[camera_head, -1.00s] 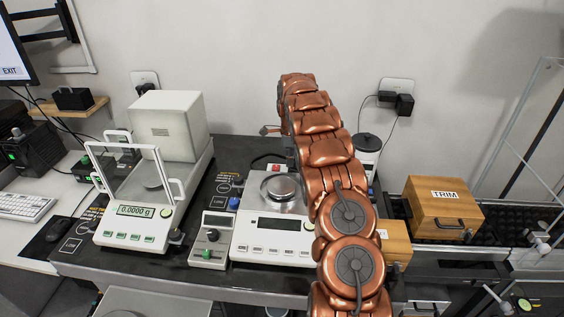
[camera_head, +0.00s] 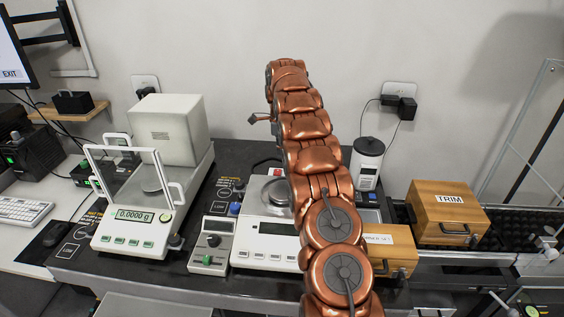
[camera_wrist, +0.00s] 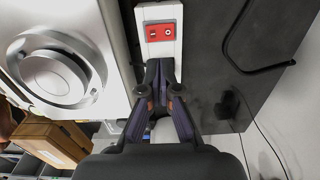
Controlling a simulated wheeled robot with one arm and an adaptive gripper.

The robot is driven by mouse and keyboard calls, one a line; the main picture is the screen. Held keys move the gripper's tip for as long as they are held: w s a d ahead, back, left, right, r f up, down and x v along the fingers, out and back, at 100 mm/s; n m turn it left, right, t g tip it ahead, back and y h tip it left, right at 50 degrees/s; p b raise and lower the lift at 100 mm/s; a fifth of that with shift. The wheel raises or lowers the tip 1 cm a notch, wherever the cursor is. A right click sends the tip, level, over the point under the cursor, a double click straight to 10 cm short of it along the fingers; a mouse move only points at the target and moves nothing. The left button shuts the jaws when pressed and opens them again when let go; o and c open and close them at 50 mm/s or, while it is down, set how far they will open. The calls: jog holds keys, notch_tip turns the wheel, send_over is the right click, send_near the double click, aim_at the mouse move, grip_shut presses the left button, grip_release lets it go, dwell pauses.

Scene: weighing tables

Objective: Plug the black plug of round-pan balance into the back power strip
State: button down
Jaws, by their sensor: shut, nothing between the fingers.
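The round-pan balance (camera_head: 265,230) stands mid-table, its pan partly behind my copper arm. It also fills the left of the wrist view (camera_wrist: 105,70). A white power strip (camera_wrist: 177,50) with a red switch lies beside it, straight ahead of my gripper; its red part also shows behind the balance in the head view (camera_head: 275,172). My gripper (camera_wrist: 161,82) is shut and empty over the strip. A dark shape sits at its fingertips; I cannot tell whether it is the black plug or the tips. My arm hides much of the back area in the head view.
A second balance (camera_head: 130,240) with a glass shield stands left, a small control box (camera_head: 211,247) between. A white canister (camera_head: 367,160) and wooden boxes (camera_head: 447,207) stand right. A black cable (camera_wrist: 245,65) lies on the dark tabletop.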

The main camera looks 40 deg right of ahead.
jog(key=shift+r, duration=2.25)
jog(key=shift+n, duration=0.3)
